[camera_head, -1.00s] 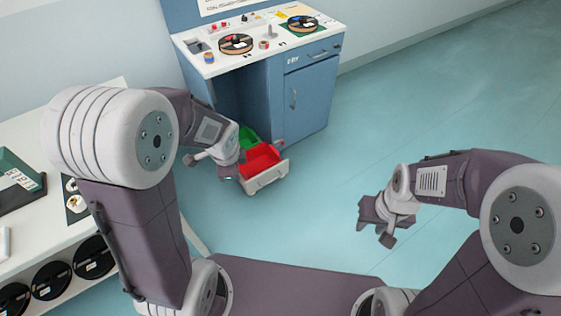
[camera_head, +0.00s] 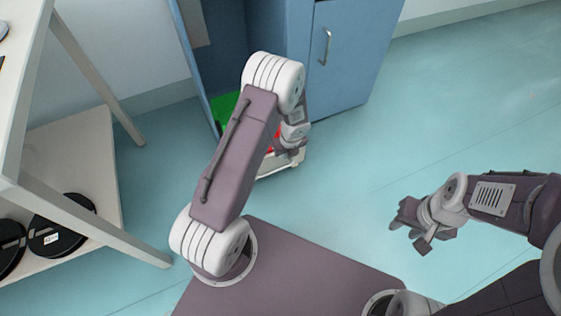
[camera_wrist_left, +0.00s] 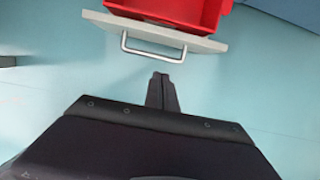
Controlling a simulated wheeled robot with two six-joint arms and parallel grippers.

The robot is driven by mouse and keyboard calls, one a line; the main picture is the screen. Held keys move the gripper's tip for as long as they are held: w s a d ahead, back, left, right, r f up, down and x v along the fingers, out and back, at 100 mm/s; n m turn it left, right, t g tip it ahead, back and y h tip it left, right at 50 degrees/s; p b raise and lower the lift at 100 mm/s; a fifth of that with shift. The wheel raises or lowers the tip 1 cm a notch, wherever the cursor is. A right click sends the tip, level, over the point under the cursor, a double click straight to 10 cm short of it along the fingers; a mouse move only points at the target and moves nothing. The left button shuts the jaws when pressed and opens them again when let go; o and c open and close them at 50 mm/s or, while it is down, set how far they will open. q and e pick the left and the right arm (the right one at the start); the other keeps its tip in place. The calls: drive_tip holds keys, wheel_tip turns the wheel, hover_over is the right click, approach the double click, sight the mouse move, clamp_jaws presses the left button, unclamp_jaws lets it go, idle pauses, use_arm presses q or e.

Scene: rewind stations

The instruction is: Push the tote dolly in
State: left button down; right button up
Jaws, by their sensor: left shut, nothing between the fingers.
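The tote dolly (camera_head: 283,168) stands on the floor, partly inside the open bay of the blue cabinet. It carries a red tote (camera_wrist_left: 175,10) and a green tote (camera_head: 226,108). My left arm hides much of it in the head view. The left wrist view shows the dolly's pale front panel (camera_wrist_left: 110,23) with a metal bar handle (camera_wrist_left: 153,52). My left gripper (camera_head: 291,155) is shut and empty; its closed fingers (camera_wrist_left: 160,78) point at the handle, with a small gap visible between them. My right gripper (camera_head: 408,238) is open and empty over bare floor.
The blue cabinet (camera_head: 345,60) has a closed door beside the bay. A white table (camera_head: 38,100) with a lower shelf (camera_head: 75,150) holding black reels stands at the left. The floor (camera_head: 450,110) to the right is clear.

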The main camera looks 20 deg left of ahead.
drive_tip(key=shift+w, duration=0.1)
